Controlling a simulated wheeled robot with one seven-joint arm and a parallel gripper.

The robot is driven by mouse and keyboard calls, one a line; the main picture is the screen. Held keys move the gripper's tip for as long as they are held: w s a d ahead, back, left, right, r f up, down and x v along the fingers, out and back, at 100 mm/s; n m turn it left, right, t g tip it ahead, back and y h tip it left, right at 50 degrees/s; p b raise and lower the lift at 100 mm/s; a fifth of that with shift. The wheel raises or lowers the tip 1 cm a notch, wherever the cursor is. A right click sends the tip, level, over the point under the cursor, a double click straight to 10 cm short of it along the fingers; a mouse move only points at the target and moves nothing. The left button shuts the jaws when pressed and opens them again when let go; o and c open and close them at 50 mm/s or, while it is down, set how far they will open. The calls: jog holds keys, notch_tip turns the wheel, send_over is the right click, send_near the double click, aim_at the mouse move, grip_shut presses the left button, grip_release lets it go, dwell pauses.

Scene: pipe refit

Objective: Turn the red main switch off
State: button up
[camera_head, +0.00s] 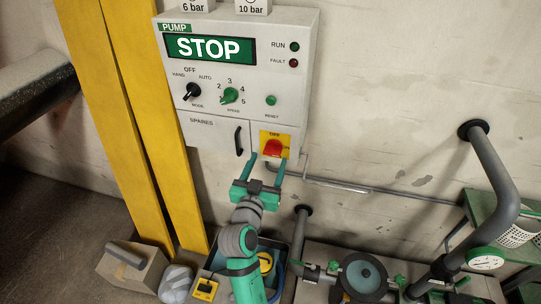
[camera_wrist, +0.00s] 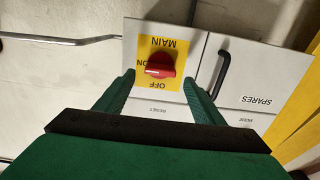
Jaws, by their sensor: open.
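The red main switch (camera_head: 273,148) sits on a yellow plate (camera_head: 287,137) at the lower right of the pump cabinet. The switch also shows in the wrist view (camera_wrist: 160,66), where the picture is upside down: OFF reads below it, MAIN above, ON at its left. Its handle looks sideways there, with a white mark toward the ON side. My gripper (camera_head: 267,161) is open and empty, just below the switch in the head view. In the wrist view its fingers (camera_wrist: 160,77) point at the plate, one on each side of the switch. I see no contact.
The SPARES door (camera_head: 212,135) with a black handle (camera_head: 239,141) is left of the switch. Yellow posts (camera_head: 140,120) stand left of the cabinet. A thin conduit (camera_head: 340,187) runs right along the wall. Pipes and a bin (camera_head: 298,250) are below.

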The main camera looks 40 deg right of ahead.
aim_at(271, 154)
jog(key=shift+x, duration=1.9)
jog(key=shift+c, duration=0.2)
jog(key=c, duration=1)
